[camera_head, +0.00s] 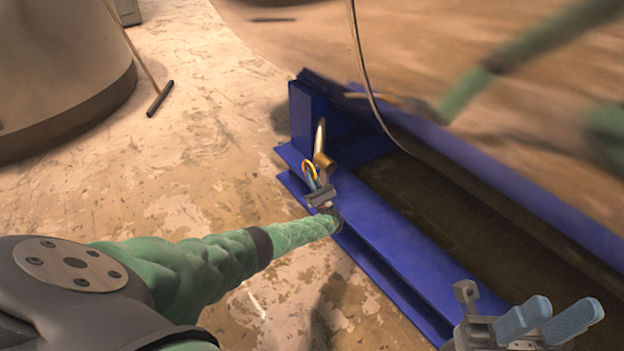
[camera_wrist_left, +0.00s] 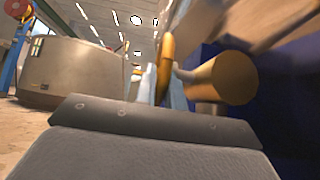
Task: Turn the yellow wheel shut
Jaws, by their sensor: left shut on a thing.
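The yellow wheel (camera_head: 308,168) is a small ring beside a brass valve body (camera_head: 323,161) on the blue frame, near the middle of the head view. My left gripper (camera_head: 317,181) reaches it from below and is shut on its rim. In the left wrist view the wheel (camera_wrist_left: 166,62) appears edge-on between the fingers, with the brass valve body (camera_wrist_left: 232,78) just to its right. The gripper housing hides the lower part there. My right gripper (camera_head: 547,322) is at the bottom right of the head view, its blue fingers apart and empty.
A blue beam frame (camera_head: 400,240) runs from the centre to the lower right. A thin cable (camera_head: 362,60) hangs in front of it. A large cylindrical vessel (camera_head: 55,70) stands at upper left, near a T-shaped tool (camera_head: 158,98). Worn floor lies between.

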